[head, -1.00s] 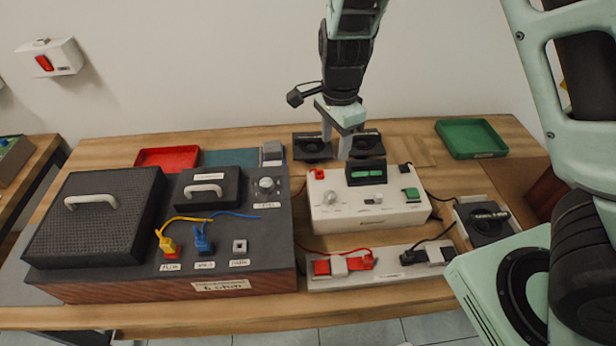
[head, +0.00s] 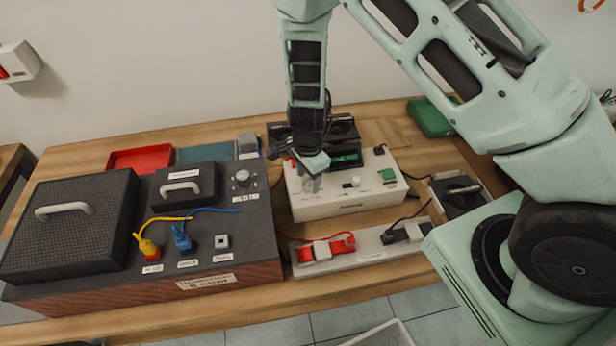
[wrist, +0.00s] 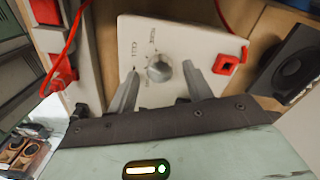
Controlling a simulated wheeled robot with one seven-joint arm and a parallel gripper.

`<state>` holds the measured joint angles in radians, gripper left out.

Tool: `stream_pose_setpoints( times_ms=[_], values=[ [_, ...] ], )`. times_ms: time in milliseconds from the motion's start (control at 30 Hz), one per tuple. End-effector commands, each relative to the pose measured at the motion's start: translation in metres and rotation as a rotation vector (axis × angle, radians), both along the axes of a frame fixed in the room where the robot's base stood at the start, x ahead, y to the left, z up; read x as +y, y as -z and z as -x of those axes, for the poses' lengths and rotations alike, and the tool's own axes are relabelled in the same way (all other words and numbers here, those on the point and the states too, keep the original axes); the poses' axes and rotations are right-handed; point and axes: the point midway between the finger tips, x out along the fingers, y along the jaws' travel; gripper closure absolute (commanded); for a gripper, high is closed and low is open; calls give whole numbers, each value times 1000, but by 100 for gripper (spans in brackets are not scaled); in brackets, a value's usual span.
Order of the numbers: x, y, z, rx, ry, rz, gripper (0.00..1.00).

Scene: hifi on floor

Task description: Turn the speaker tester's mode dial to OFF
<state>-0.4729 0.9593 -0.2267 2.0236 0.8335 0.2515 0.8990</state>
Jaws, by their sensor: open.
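The speaker tester (head: 340,200) is a white box on the wooden table, with a dark display and a green switch in the head view. Its round silver mode dial (wrist: 159,71) shows in the wrist view, with small dark lettering beside it that I cannot read surely. My gripper (head: 310,184) points down over the left part of the tester and hides the dial in the head view. In the wrist view my gripper (wrist: 160,76) is open, one finger on each side of the dial. I cannot tell whether the fingers touch it.
A grey strip with red and black clips (head: 370,252) lies in front. A red socket with a wire (wrist: 228,65) sits close by the right finger. Black speakers stand behind.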

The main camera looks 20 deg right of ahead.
Motion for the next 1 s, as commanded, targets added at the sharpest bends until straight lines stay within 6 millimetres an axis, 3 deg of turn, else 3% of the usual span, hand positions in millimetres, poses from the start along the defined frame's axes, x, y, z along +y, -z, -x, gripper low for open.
stream_pose_setpoints(
  times_ms=[400,567,600,1000],
  values=[
    [0,9,0,-1,0,0,49],
    [0,9,0,-1,0,0,91],
    [0,9,0,-1,0,0,94],
    [0,9,0,-1,-63,0,94]
  ],
)
